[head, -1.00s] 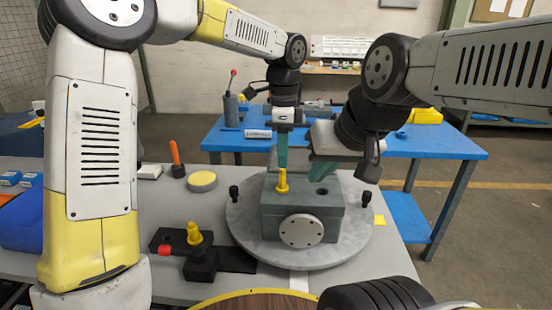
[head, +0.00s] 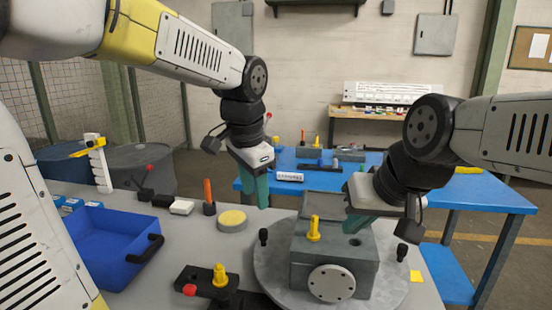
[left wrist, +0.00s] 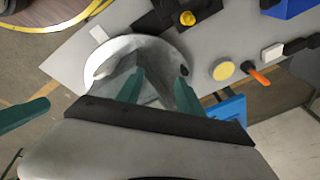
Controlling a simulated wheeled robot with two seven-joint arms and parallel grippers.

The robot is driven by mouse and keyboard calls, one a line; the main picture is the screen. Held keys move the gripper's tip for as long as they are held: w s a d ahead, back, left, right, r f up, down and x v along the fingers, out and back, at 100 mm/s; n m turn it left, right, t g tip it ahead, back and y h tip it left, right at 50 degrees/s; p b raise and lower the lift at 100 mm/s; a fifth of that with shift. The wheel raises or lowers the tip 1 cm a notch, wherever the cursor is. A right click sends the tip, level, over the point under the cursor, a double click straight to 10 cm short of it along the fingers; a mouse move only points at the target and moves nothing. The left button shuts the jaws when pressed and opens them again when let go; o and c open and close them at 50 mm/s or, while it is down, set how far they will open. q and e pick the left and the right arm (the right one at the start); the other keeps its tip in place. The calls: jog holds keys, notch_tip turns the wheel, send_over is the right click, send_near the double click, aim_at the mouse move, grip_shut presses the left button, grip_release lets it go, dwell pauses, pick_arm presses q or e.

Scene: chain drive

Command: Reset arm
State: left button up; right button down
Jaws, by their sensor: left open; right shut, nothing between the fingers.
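The grey housing block (head: 303,276) sits on a round grey plate (head: 270,274), with a silver disc (head: 332,283) on its front. A yellow peg (head: 313,228) stands upright in its top, and a dark hole (head: 355,242) lies to the right of it. My left gripper (head: 257,198) is open and empty, in the air left of the peg and apart from it. My right gripper (head: 350,224) is shut and empty, low over the back right of the block; whether it touches the block I cannot tell. The plate also shows in the left wrist view (left wrist: 178,50), partly behind teal fingers.
A blue bin (head: 105,250) stands at the left. A yellow-topped disc (head: 232,219), an orange-handled tool (head: 208,197) and a black fixture with a yellow knob (head: 220,275) are on the table. Black knobs (head: 264,236) stand on the plate. A blue table (head: 375,180) is behind.

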pick_arm(q)
jog(key=s+a+f+n+t+h, duration=0.1)
jog(key=s+a+n+t, duration=0.2)
jog(key=s+a+n, duration=0.6)
jog(key=shift+s+a+n+h, duration=0.35)
jog(key=shift+s+n, duration=0.35)
jog(key=shift+s, duration=0.25)
